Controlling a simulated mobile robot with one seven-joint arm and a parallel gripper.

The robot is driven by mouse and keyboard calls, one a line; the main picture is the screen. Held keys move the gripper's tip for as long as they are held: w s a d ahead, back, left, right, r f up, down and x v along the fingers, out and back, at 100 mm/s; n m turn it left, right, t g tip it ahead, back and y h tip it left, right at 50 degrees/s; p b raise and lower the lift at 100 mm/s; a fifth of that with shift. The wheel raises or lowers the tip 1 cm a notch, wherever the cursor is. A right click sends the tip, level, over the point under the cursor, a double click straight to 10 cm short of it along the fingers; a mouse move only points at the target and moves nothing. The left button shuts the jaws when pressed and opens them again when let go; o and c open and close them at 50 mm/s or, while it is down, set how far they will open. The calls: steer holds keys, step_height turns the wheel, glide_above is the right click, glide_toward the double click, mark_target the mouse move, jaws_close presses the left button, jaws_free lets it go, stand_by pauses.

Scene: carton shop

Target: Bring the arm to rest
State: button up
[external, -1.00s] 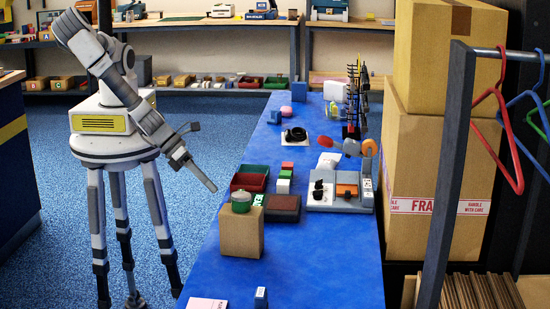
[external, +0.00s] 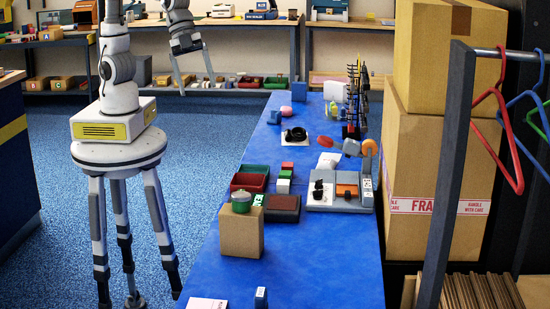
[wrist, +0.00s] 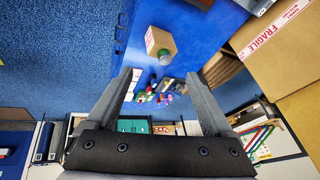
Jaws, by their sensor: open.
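My gripper (external: 197,86) hangs from my raised arm in the external view, its fingers pointing down and spread apart. It is left of the blue table and above floor level, with the back shelf behind it in the picture. In the wrist view my gripper (wrist: 158,78) shows two dark fingers with a wide gap and nothing held between them. The top of my arm runs out of the external picture.
A long blue table (external: 315,270) carries a small carton (external: 241,235) with a green pot (external: 241,201), trays (external: 250,179) and a grey station (external: 330,205). Large cartons (external: 430,150) stand right, near a hanger rack (external: 450,160). Blue floor (external: 215,130) is free left of the table.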

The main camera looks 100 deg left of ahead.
steer(key=s+a+r+n+t, duration=0.1)
steer(key=s+a+r+n, duration=0.1)
steer(key=a+r, duration=0.3)
steer(key=s+a+r+n+y+p, duration=0.1)
steer(key=s+a+n, duration=0.2)
steer(key=a, duration=0.4)
steer(key=s+a+n+y+p, duration=0.1)
steer(key=s+a+n, duration=0.2)
steer(key=a+n, duration=0.2)
steer(key=s+a+r+n+t+y+p, duration=0.1)
steer(key=s+a+n, duration=0.2)
steer(key=a, duration=0.6)
steer(key=shift+s+a+r+n+y+p, duration=0.2)
steer(key=shift+r+n+y+p, duration=0.15)
steer(key=shift+n, duration=0.45)
